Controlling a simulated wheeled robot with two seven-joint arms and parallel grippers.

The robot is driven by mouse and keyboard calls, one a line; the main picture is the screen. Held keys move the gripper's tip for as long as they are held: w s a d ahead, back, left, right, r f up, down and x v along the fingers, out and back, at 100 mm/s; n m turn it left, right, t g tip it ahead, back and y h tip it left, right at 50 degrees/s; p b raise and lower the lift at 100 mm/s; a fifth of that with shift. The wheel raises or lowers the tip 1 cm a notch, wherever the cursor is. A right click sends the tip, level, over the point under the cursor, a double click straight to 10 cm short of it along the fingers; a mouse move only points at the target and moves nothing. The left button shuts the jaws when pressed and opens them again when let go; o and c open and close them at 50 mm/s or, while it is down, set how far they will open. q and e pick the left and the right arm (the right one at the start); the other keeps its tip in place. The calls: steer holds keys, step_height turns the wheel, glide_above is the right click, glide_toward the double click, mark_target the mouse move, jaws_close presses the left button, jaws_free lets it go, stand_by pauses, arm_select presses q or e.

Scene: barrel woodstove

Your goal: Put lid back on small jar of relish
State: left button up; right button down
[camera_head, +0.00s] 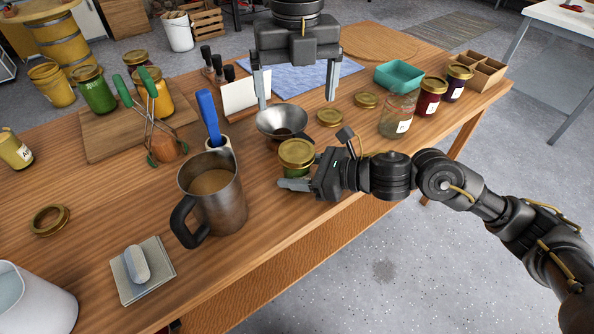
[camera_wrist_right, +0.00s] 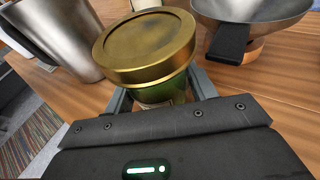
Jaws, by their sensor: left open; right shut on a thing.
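The small relish jar (camera_head: 291,173) is green and stands near the table's front edge. A gold lid (camera_head: 296,153) sits on its mouth; whether it is screwed tight I cannot tell. My right gripper (camera_head: 294,186) is shut on the jar, low on its body. In the right wrist view, the lid (camera_wrist_right: 150,46) covers the top of the green jar (camera_wrist_right: 165,88), between the fingers of my right gripper (camera_wrist_right: 162,95). My left gripper (camera_head: 297,101) is open and empty, pointing down behind the jar, above the funnel area.
A metal funnel (camera_head: 282,121) stands just behind the jar. A steel pitcher (camera_head: 214,192) is to the left. Loose gold lids (camera_head: 330,118) and an empty glass jar (camera_head: 396,117) lie to the right. A teal tray (camera_head: 399,76) is farther back.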

steer(key=shift+c, duration=2)
jaws_free()
steer(key=shift+d, duration=0.1)
steer(key=b+v, duration=0.1)
steer(key=v, duration=0.9)
steer(key=shift+s+d+r, duration=0.15)
steer(key=shift+d, duration=0.1)
